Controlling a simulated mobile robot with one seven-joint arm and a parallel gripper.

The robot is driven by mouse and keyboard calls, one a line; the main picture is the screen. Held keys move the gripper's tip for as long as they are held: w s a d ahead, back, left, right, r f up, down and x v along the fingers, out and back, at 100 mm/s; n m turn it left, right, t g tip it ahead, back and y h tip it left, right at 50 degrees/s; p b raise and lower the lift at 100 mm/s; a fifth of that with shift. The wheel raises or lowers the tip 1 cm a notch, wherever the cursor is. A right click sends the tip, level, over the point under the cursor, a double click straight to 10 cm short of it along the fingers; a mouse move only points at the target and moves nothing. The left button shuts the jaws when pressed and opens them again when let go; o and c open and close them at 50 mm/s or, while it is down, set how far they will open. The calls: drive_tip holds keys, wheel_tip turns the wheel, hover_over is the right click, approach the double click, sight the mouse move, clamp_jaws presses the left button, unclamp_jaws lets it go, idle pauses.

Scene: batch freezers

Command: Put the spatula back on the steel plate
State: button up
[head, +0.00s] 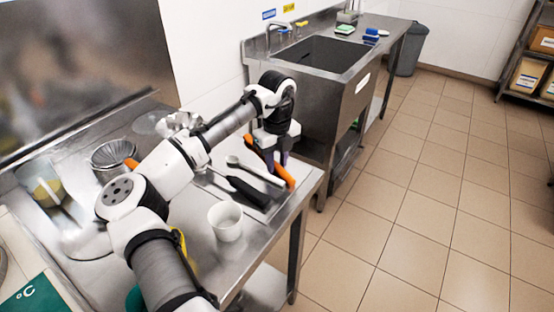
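A long orange tool (285,176), which looks like a spatula, slants down to the right by the right edge of the steel table. Its middle is hidden by my gripper. A flat steel plate (221,184) lies on the table to the left of my gripper. A black-handled tool (248,192) and a grey spoon-like tool (256,173) lie on or beside it.
A white cup (226,221) stands near the table's front edge. A steel sink unit (335,62) stands behind. The tiled floor (420,220) to the right is clear.

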drive_tip(key=shift+r, duration=0.15)
wheel_tip(320, 180, up, 12)
drive_tip(key=b, duration=0.1)
drive_tip(key=shift+b, duration=0.4)
idle(1.2)
